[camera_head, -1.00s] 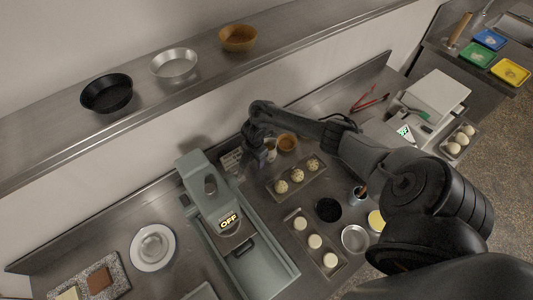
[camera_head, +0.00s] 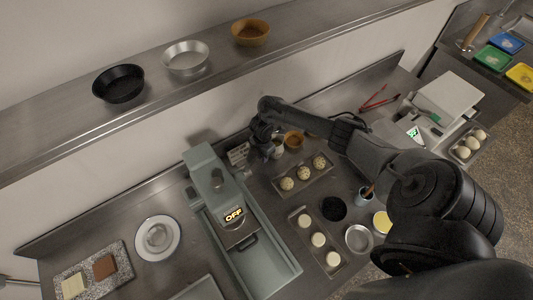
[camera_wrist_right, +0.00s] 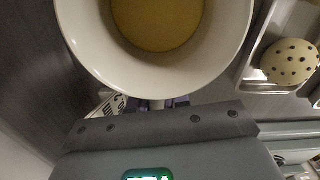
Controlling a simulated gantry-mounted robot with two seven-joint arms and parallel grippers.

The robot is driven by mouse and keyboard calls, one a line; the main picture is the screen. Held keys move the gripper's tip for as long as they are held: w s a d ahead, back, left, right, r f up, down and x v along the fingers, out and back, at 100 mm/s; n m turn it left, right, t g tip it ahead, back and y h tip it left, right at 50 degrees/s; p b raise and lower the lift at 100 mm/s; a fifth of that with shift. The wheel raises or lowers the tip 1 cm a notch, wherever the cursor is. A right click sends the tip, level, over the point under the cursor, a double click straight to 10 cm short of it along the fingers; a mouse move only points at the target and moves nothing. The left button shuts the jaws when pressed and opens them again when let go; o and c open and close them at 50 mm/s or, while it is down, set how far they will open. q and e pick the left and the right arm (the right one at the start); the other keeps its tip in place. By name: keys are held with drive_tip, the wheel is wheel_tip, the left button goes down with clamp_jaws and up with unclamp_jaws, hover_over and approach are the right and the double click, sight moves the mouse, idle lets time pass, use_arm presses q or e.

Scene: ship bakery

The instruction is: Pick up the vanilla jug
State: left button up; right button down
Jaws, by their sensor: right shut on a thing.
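The vanilla jug (camera_wrist_right: 85,50) fills the top of the right wrist view. It is a cream-white, round-rimmed vessel with yellowish contents, seen from above. In the head view only a pale bit of the jug (camera_head: 279,147) shows, beside my gripper and the brown cup. My right gripper (camera_head: 266,150) is shut on the near side of the jug, its fingers mostly hidden under the wrist housing. Whether the jug is clear of the counter cannot be told. My left gripper is not in view.
A brown cup (camera_head: 294,140) stands right of the jug. A tray of speckled balls (camera_head: 303,180) lies in front of it. The grey-green machine marked OFF (camera_head: 255,270) stands to the left. A shelf with several bowls (camera_head: 186,58) runs behind. Red tongs (camera_head: 378,99) lie farther right.

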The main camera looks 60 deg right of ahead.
sight(281, 139)
drive_tip(key=shift+r, duration=0.2)
drive_tip(key=shift+r, duration=1.55)
drive_tip(key=s+d+r, duration=0.5)
drive_tip(key=shift+s+d, duration=0.1)
drive_tip(key=shift+d, duration=0.25)
drive_tip(key=s+d+r, duration=0.2)
drive_tip(key=d, duration=0.1)
drive_tip(key=shift+s+r+b, duration=0.25)
drive_tip(key=shift+b, duration=0.1)
